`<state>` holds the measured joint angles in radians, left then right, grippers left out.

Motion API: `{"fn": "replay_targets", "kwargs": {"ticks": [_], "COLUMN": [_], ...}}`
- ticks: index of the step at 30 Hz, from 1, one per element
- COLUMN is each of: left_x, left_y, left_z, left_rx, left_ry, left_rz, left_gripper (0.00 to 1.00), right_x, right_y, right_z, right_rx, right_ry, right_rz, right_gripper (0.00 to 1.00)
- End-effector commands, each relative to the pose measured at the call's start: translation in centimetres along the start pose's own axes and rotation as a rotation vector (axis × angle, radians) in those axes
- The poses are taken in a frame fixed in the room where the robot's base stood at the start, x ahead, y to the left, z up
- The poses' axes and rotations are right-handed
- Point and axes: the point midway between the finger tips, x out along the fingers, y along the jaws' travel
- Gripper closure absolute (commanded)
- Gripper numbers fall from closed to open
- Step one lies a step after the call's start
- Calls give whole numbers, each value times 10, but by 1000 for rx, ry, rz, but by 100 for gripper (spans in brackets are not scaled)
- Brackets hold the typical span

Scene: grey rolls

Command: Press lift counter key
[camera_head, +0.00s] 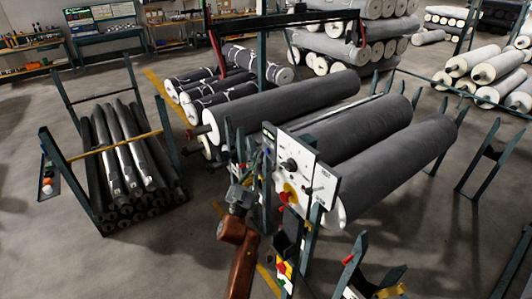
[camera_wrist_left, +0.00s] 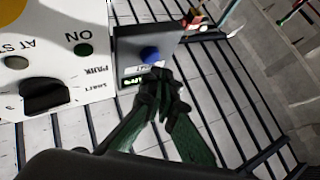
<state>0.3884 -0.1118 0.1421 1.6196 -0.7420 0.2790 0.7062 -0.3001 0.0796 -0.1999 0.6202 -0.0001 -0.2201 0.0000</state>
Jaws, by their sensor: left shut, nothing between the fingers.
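The lift counter is a dark grey box (camera_wrist_left: 128,43) beside the white control panel in the left wrist view. The key's face shows clear of the fingers; whether the fingertips touch the box I cannot tell. In the head view my left gripper (camera_head: 246,188) is at the left of the panel. My right gripper is not visible.
A rack of dark rods (camera_head: 125,150) stands left, with open floor between.

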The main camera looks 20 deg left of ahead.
Motion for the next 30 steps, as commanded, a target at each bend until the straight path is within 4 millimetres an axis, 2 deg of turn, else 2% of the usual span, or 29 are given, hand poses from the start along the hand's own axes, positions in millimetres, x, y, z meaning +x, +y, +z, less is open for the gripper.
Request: {"fn": "replay_targets", "kwargs": {"ticks": [30], "left_x": [7], "left_y": [6], "left_z": [5], "left_rx": [0], "left_ry": [1], "left_rz": [0], "left_gripper": [100], "right_x": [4], "right_y": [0], "right_z": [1], "right_rx": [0], "right_ry": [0], "right_rz": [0], "right_gripper": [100]}}
